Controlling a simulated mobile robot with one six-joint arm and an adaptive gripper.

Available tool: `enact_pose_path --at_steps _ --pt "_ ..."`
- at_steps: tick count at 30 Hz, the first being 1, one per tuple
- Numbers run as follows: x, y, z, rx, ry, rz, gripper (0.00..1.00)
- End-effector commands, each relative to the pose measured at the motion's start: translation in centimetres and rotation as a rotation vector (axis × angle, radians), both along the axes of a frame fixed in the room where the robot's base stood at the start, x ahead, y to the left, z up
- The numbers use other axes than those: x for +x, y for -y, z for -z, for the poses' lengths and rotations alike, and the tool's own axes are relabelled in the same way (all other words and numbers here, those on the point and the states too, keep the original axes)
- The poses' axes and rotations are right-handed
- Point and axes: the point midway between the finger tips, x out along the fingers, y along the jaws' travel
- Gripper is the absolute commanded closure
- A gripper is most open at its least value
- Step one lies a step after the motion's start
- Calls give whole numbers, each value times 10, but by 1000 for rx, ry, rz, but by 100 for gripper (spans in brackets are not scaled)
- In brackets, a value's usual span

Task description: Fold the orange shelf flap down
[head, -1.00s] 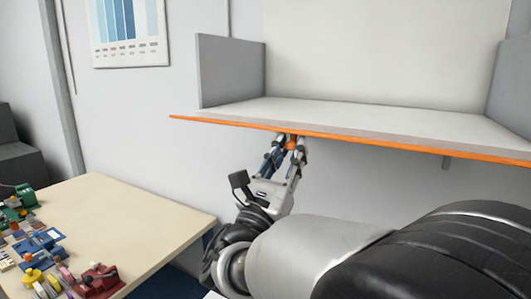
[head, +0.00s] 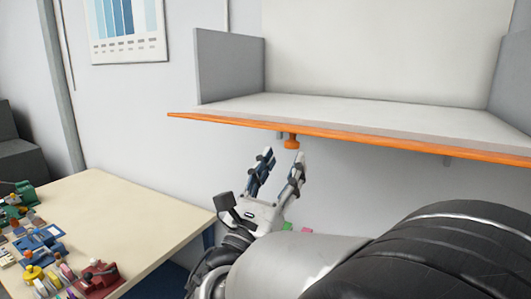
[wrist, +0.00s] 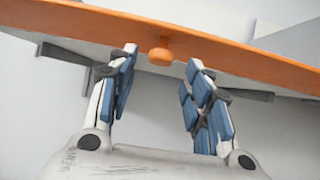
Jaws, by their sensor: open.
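The orange shelf flap (head: 380,142) shows as a thin, nearly level band along the front edge of the pale shelf. It also crosses the top of the wrist view (wrist: 230,58). A small orange knob (head: 291,142) hangs at its underside, left of the middle. The knob shows in the wrist view too (wrist: 160,57), in line with the gap between the fingers. My gripper (head: 283,155) is open and empty, just below the knob, fingers pointing up at it. I see no contact between the fingers and the knob.
Grey side panels (head: 231,68) stand at both ends of the shelf (head: 330,105). Dark brackets (wrist: 62,52) show beneath it. A cream table (head: 120,215) with several small coloured objects stands at the lower left.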

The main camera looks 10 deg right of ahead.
Motion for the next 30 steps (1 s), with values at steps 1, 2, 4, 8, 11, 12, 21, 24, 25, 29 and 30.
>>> enact_pose_path --at_steps 1,2,4,8,11,12,21,24,25,29,30 --pt "-8 -8 6 -2 -3 -6 54" --pt "-12 -11 10 -2 -3 -5 54" --pt "-22 -18 17 -2 -4 -5 54" --pt "-37 -29 28 -1 -3 -4 54" --pt "-45 -33 34 -1 -3 -2 54" --pt "-47 -34 35 -2 -3 -2 54" --pt "-50 -36 37 -1 -1 1 54" --pt "-50 -34 37 4 -2 5 54" --pt "-50 -31 37 12 -4 11 54" --pt "-59 9 44 116 -26 91 54" --pt "-65 30 49 177 -35 136 54"
